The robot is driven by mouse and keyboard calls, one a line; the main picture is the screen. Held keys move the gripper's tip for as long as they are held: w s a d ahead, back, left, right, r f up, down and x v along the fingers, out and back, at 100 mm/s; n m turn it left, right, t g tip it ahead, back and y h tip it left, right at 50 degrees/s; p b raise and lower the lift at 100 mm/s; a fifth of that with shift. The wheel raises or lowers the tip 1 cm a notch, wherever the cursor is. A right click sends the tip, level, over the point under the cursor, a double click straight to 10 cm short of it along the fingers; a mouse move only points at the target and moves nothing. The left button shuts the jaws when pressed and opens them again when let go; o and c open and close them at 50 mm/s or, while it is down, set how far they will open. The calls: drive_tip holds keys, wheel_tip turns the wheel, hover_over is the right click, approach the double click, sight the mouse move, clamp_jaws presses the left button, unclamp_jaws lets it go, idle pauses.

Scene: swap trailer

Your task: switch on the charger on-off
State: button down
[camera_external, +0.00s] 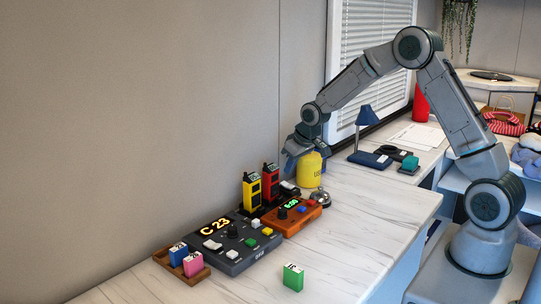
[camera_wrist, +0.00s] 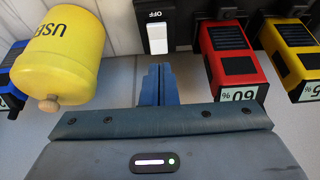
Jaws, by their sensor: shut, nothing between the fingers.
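The charger (camera_wrist: 190,22) is a black dock with a red battery (camera_wrist: 232,50) and a yellow battery (camera_wrist: 292,50) in it, which also show in the external view as a red one (camera_external: 270,183) and a yellow one (camera_external: 251,191). Its white rocker switch (camera_wrist: 157,38) sits left of the red battery, beside the word OFF. My gripper (camera_wrist: 157,70) is shut and empty. In the wrist view its tips lie just below the switch, with a small gap in the picture; I cannot tell the depth.
The yellow USB canister (camera_wrist: 60,62) is close left of my fingers, with a blue block (camera_wrist: 10,78) beyond. An orange console (camera_external: 288,220), a bell (camera_external: 320,197) and a grey console (camera_external: 233,243) stand in front. A blue lamp (camera_external: 366,135) is behind. The counter's right side is mostly clear.

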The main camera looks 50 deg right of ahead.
sight(288, 186)
drive_tip(key=shift+x, duration=2.05)
drive_tip(key=shift+s+f, duration=0.1)
drive_tip(key=shift+s, duration=0.05)
drive_tip(key=shift+p, duration=0.3)
drive_tip(key=shift+w+f+g+p, duration=0.25)
drive_tip(key=shift+g+p, duration=0.15)
drive_tip(key=shift+g, duration=0.1)
drive_tip(key=shift+s+f, duration=0.1)
drive_tip(key=shift+s+f+b, duration=0.1)
drive_tip(key=shift+s+b, duration=0.1)
drive_tip(key=shift+b, duration=0.1)
drive_tip(key=shift+s, duration=0.7)
